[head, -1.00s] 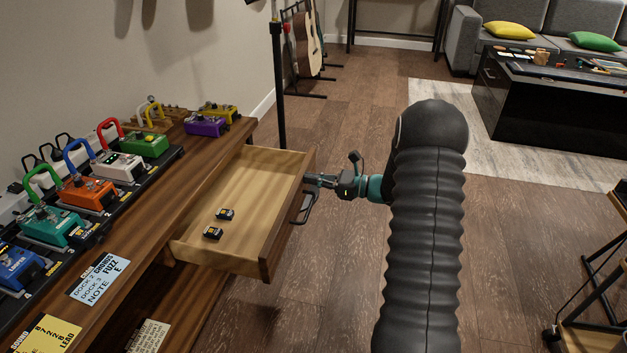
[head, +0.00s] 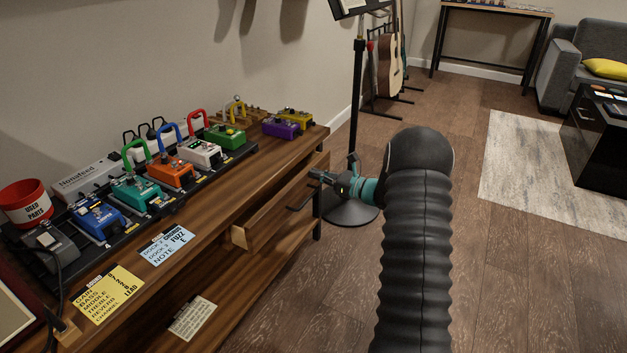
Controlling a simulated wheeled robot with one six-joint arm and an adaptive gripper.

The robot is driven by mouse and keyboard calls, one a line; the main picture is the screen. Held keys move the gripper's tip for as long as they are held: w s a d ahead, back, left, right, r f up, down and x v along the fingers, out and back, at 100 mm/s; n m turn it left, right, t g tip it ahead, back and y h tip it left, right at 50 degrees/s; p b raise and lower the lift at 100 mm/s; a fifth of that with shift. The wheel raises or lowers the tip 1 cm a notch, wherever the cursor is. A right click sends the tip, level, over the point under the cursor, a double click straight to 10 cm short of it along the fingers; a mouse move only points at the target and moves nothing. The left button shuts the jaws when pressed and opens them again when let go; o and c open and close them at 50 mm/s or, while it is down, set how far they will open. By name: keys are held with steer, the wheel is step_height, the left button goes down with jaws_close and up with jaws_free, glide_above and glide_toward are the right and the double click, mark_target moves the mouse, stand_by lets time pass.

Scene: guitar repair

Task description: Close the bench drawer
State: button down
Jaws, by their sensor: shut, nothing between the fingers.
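The bench drawer (head: 270,214) is in the wooden bench (head: 215,207), below its top. It stands a little way out, with a strip of its pale side showing at the near end; its inside is hidden. Its dark bar handle (head: 301,197) is on the front. My gripper (head: 314,175) is shut and empty, with its tip at the drawer front near the handle. I cannot tell whether it touches the front.
Several coloured pedals and a red cup (head: 27,203) stand on the bench top. A black stand (head: 350,212) with a round base is just beyond my gripper.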

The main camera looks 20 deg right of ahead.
steer(key=shift+w+a, duration=0.1)
steer(key=shift+w, duration=0.05)
stand_by(0.3)
steer(key=v, duration=1.4)
steer(key=b, duration=0.5)
glide_toward(298, 182)
steer(key=b+x, duration=0.1)
steer(key=x, duration=0.6)
steer(key=shift+w+a+f, duration=0.1)
steer(key=shift+a, duration=0.15)
steer(key=shift+w, duration=0.1)
